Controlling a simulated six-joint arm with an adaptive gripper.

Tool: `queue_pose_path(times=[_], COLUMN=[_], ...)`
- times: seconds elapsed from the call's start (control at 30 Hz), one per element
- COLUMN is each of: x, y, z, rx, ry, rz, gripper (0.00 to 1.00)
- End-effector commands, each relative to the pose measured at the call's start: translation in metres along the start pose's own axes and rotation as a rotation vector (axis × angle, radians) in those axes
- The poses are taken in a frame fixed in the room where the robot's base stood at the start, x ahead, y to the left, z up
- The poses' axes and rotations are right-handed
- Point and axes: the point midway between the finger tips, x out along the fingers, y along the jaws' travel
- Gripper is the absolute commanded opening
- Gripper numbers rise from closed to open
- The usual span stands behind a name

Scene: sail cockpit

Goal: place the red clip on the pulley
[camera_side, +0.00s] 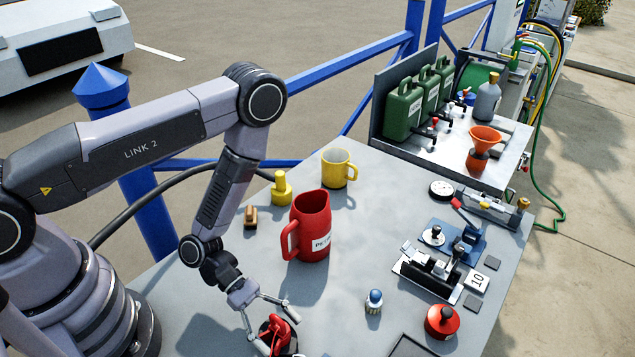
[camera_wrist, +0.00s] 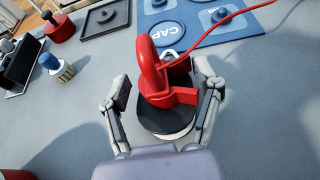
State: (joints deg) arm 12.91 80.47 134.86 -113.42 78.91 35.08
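The red clip (camera_wrist: 165,85), with a tall loop and a blocky foot, is between the fingers of my gripper (camera_wrist: 168,95) in the wrist view. It sits over a dark round piece with a pale lower edge (camera_wrist: 167,125), which may be the pulley; I cannot tell for sure. A thin red cord runs from the clip to the upper right. The fingers are spread, with gaps visible on both sides of the clip. In the side view, my gripper (camera_side: 274,327) is low at the table's front, around the red clip (camera_side: 276,333), which is partly cut off.
A blue mat (camera_wrist: 205,25) with round marks lies beyond the clip. A red jug (camera_side: 313,228), yellow mug (camera_side: 336,170), blue-topped piece (camera_side: 373,302) and red knob (camera_side: 441,321) stand on the grey table (camera_side: 360,240). Metal fixtures (camera_side: 440,265) are at right.

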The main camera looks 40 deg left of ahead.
Motion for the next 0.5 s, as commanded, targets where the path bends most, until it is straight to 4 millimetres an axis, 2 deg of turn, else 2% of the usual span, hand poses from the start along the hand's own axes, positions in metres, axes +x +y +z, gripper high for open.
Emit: queue_pose_path(times=[0.27, 0.37, 0.5], x=[-0.001, -0.01, -0.034], y=[0.0, 0.001, 0.002], z=[0.003, 0.003, 0.003], rx=[0.001, -0.003, -0.004], ry=[0.0, -0.001, 0.0], rz=[0.0, 0.004, 0.009], gripper=[0.65, 0.65, 0.65])
